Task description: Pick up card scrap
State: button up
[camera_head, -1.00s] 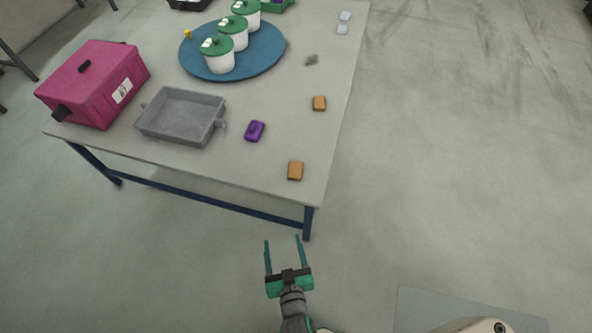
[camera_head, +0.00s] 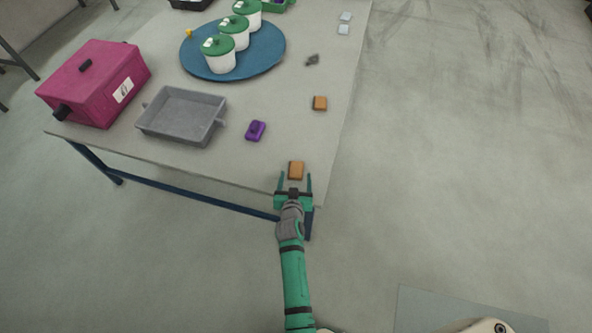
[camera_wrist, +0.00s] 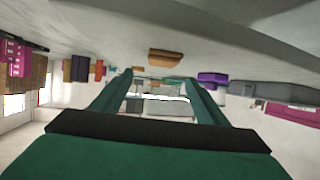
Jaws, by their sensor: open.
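A small orange-brown block (camera_head: 296,170) lies near the table's front right corner; it also shows in the wrist view (camera_wrist: 166,57). A second orange-brown block (camera_head: 320,103) lies farther back near the right edge. A small grey crumpled scrap (camera_head: 312,59) lies beyond it, right of the blue round tray. I cannot tell for certain which of these is the card scrap. My gripper (camera_head: 295,176) is open and empty at the table's front edge, its fingertips close to the near block, which sits in line with the gap between them. It also shows in the wrist view (camera_wrist: 158,80).
A purple block (camera_head: 255,131) and a grey tray (camera_head: 150,126) lie to the left, with a magenta box (camera_head: 85,80) beyond. White pots with green lids stand on the blue round tray (camera_head: 258,67). Two pale pieces (camera_head: 344,29) lie at the back right. The table front is mostly clear.

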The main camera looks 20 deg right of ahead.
aim_at(297, 165)
jog(key=shift+x, duration=3.85)
jog(key=shift+f, duration=0.15)
jog(key=c, duration=1.1)
